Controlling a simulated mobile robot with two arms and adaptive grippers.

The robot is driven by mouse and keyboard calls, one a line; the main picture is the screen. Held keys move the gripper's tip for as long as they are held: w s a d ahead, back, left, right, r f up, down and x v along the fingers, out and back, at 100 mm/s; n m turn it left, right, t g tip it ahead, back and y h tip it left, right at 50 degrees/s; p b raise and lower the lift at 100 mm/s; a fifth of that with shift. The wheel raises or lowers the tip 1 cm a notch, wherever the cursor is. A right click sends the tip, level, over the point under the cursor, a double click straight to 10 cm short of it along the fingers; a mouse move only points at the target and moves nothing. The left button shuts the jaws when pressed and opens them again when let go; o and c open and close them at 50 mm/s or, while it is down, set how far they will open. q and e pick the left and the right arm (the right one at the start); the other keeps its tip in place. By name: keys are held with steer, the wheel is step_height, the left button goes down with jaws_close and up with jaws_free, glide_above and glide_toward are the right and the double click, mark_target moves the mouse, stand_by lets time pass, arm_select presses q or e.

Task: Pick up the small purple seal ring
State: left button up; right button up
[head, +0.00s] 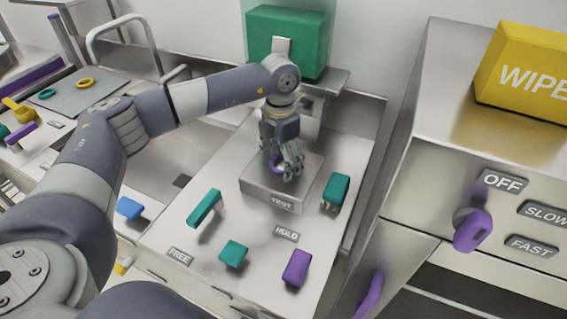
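My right gripper is out of view.
Teal handles (205,207) (336,190) (233,253) and a purple handle (298,267) stand around the block. A green box (287,42) is behind. A steel cabinet (425,120) with a yellow WIPE box (528,72) is right. A teal ring (47,94) and yellow ring (84,83) lie far left.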

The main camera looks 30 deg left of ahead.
arm_select(q)
steer(key=c, duration=0.6)
steer(key=shift+r, duration=0.15)
